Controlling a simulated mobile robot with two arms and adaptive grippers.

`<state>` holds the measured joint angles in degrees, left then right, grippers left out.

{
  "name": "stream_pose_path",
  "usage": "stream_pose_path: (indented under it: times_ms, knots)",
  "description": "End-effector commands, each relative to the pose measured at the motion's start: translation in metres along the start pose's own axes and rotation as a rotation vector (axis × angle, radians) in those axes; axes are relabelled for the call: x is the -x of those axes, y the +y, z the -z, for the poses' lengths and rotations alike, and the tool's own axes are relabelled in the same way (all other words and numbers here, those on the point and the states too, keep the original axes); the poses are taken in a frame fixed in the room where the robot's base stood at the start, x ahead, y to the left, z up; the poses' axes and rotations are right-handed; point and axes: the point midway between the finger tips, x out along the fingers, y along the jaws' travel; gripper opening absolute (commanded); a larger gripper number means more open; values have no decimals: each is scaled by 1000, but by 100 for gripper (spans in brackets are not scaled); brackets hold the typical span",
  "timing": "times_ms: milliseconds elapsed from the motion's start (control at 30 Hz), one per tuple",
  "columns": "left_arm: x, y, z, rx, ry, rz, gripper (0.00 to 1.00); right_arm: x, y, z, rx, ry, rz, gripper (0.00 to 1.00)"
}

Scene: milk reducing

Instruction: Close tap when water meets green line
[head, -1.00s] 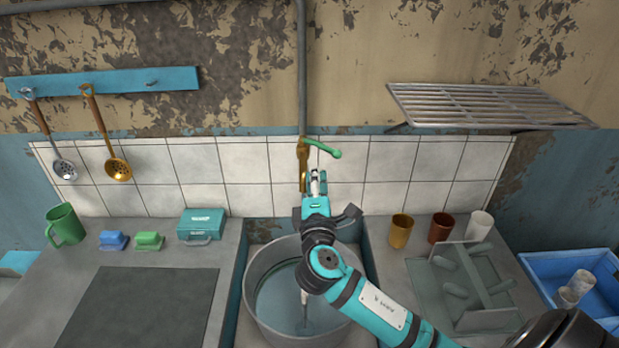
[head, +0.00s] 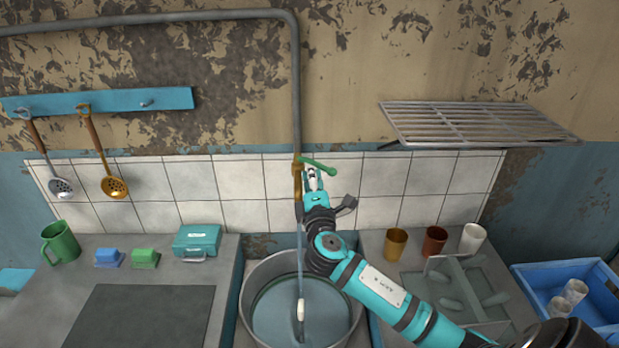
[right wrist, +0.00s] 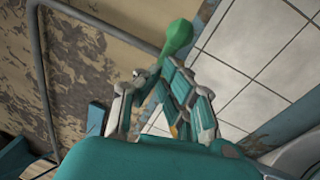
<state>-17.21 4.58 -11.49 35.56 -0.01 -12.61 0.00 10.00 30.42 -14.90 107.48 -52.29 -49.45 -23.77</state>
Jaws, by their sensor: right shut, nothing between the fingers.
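The tap (head: 297,182) is a brass fitting on the grey wall pipe, with a green lever handle (head: 320,166) pointing right. The handle's rounded green end also shows in the right wrist view (right wrist: 178,38). A thin stream of water (head: 299,262) falls from the tap into the big metal pot (head: 247,300) in the sink. My left gripper is out of view.
A wall rack (head: 480,122) hangs at upper right. Three cups, brown (head: 396,244), dark red (head: 434,241) and white (head: 472,238), stand right of the sink by a dish rack (head: 470,290). A teal box (head: 197,241) and green mug (head: 60,243) stand left.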

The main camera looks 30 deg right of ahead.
Motion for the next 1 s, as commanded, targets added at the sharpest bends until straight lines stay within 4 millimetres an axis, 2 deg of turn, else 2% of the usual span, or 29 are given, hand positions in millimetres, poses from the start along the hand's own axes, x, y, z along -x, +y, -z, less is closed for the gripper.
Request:
stream_pose_path:
  times_ms: [100, 333, 500, 1000]
  knots:
    - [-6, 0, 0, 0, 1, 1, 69, -4, -4, -14, -6, 110, -18, 0]
    - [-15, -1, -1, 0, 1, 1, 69, -13, -6, -28, -34, 278, -42, 0]
    - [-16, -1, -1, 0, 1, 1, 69, -19, -6, -35, -41, 284, -43, 0]
    - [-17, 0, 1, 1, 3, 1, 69, -20, -9, -35, -40, 285, -42, 0]
